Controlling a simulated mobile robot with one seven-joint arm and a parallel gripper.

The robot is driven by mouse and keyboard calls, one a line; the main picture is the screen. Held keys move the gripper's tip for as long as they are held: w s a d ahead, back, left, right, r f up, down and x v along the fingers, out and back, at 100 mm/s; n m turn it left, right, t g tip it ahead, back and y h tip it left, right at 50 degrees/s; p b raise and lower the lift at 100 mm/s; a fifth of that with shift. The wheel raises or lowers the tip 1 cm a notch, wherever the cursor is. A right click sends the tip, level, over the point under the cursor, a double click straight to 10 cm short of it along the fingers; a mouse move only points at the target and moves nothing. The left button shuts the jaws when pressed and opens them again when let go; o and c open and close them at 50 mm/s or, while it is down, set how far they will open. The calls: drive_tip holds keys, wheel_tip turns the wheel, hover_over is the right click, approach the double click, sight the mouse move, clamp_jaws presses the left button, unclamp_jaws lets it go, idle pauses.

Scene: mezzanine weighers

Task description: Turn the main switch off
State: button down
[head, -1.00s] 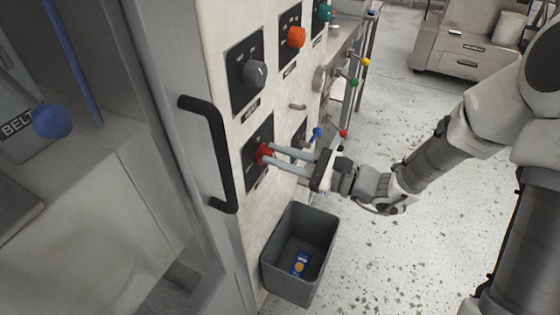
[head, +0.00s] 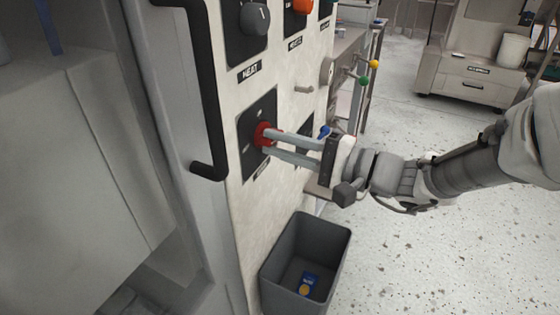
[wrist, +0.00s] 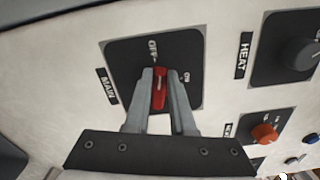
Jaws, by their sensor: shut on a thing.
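The red main switch knob (wrist: 159,88) sits on a dark square plate (wrist: 127,57) beside a MAIN label (wrist: 108,86) in the wrist view. OFF is printed at the plate's top and ON at its right. The knob's ridge points up in that view, close to the OFF mark. In the head view the red knob (head: 263,135) is on the pale panel front. My gripper (wrist: 161,82) is shut on the knob, one finger on each side of it. The fingers hide the knob's sides and part of the plate.
A grey heat knob (head: 256,19) and an orange knob (head: 300,5) are above on the panel. A black door handle (head: 207,110) stands out to the left. A grey bin (head: 339,262) with a blue item inside stands below my gripper. Open floor lies to the right.

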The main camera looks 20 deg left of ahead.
drive_tip(key=shift+f+n+b, duration=0.35)
drive_tip(key=shift+n+b, duration=0.95)
drive_tip(key=shift+b, duration=0.15)
drive_tip(key=c, duration=0.8)
unclamp_jaws()
drive_tip(key=shift+o, duration=0.2)
drive_tip(key=shift+r, duration=0.1)
drive_tip(key=s+d+p, duration=0.1)
drive_tip(key=d+p, duration=0.2)
drive_tip(key=d, duration=1.4)
drive_tip(key=shift+s+d, duration=0.2)
drive_tip(key=shift+s, duration=0.1)
